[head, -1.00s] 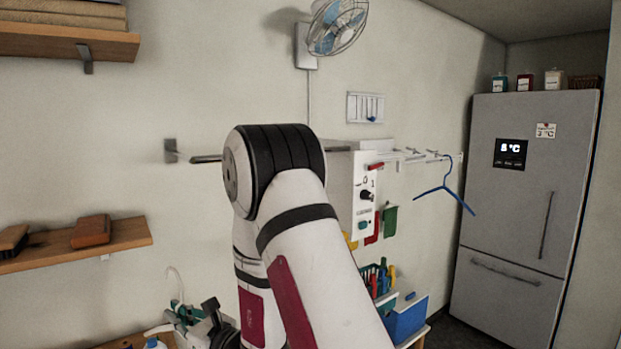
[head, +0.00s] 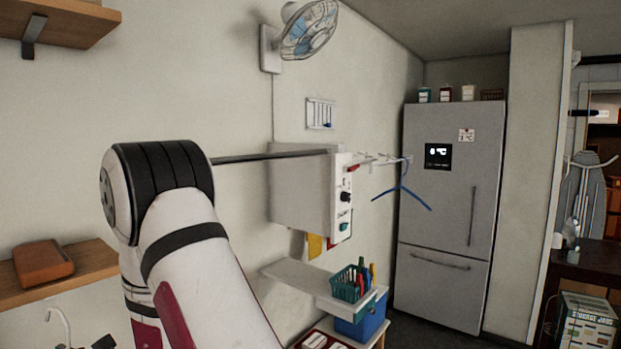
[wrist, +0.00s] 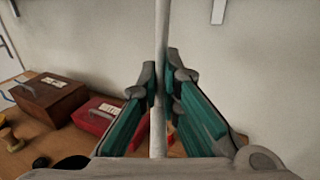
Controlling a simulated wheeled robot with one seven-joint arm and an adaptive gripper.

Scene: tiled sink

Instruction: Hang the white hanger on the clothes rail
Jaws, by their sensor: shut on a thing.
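In the wrist view, the teal-padded fingers of my gripper (wrist: 160,76) are closed around a pale upright bar, part of the white hanger (wrist: 161,28). The rest of the hanger is not clearly visible. In the head view, the dark clothes rail (head: 270,156) runs across in front of the wall, from behind my arm to the white box. My arm stands at the left and hides the rail's left part. My gripper and the white hanger do not show in the head view.
A white box with knobs (head: 312,195) is at the rail's right end. A blue hanger (head: 402,190) hangs on a hook rack beyond it. A shelf with a teal basket (head: 346,287) is below. The wrist view shows a brown box (wrist: 48,98) and a red box (wrist: 95,116) on wood.

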